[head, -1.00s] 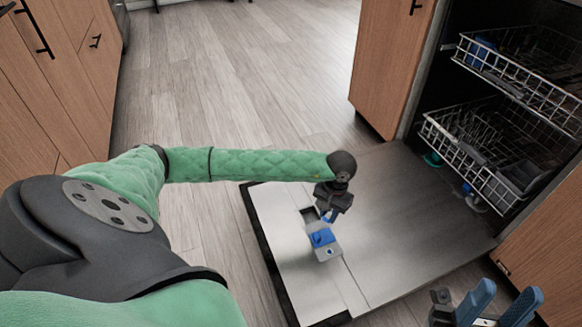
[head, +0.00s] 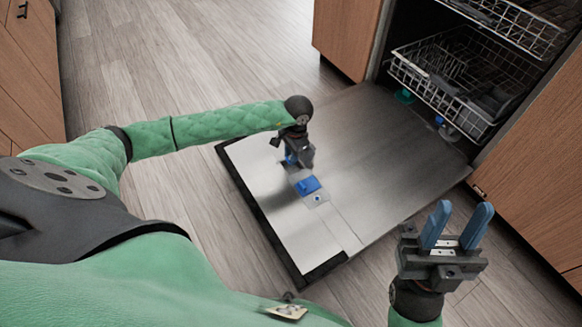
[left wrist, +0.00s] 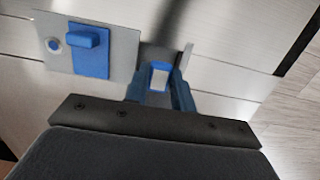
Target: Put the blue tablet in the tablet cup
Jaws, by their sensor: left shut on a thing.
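My left gripper (head: 291,158) is over the dispenser on the open dishwasher door; its blue fingers (left wrist: 160,90) are shut on the small blue tablet (left wrist: 158,77), whose near face looks pale. The tablet is at the tablet cup (left wrist: 165,53), a dark recess in the dispenser plate (left wrist: 122,50). Whether the tablet is inside the cup or just above it I cannot tell. The blue dispenser lid (left wrist: 90,52) is to the left of the cup, leaving it open; the lid also shows in the head view (head: 308,184). My right gripper (head: 455,230) is open and empty at the lower right.
The dishwasher door (head: 375,150) lies flat and open, mostly clear. A wire rack (head: 440,90) with dishes stands in the dishwasher at upper right. Wooden cabinets (head: 345,35) flank it. The floor (head: 190,60) beyond the door is free.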

